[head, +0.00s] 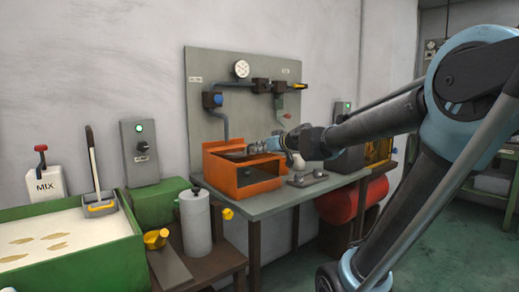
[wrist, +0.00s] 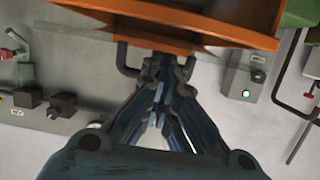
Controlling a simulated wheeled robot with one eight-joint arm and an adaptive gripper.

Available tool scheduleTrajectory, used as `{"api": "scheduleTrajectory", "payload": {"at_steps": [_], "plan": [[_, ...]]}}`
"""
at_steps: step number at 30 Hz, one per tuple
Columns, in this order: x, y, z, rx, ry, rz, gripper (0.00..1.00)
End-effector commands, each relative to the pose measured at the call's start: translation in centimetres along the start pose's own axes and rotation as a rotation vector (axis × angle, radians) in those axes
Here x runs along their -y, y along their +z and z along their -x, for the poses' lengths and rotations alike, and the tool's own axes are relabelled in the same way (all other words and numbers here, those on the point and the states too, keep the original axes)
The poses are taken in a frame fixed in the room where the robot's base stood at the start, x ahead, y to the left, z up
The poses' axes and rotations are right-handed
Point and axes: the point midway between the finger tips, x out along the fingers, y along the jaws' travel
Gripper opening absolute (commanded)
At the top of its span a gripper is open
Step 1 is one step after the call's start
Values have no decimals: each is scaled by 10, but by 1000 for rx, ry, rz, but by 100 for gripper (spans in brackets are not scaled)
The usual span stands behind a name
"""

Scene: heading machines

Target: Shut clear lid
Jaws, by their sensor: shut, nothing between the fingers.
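An orange box (head: 243,178) sits on the grey table at the wall, with a dark opening or window in its front right. I cannot clearly make out the clear lid or its angle. In the wrist view, the orange framed part (wrist: 200,28) spans the top of the picture. A dark bracket-like handle (wrist: 122,58) shows at its edge. My gripper (wrist: 163,62) is shut and empty, with its fingertips close to the handle and the orange edge. I cannot tell whether they touch. In the head view, my gripper (head: 268,145) is at the upper right of the box, partly blending with metal parts.
A grey board (head: 240,110) with a gauge (head: 241,69), pipes and valves stands behind the box. A grey cylinder (head: 195,225) and a green sand tray (head: 65,240) are at the left. A red tank (head: 350,199) lies under the table.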

Motion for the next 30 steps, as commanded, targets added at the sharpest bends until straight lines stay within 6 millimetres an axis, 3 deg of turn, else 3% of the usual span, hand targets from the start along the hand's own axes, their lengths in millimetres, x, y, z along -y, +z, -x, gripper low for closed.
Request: {"api": "scheduleTrajectory", "payload": {"at_steps": [10, 18, 30], "plan": [[1, -6, 2, 0, -2, 0, 0], [4, -38, 14, 1, -7, 1, 0], [4, 10, 63, 1, -7, 0, 0]]}}
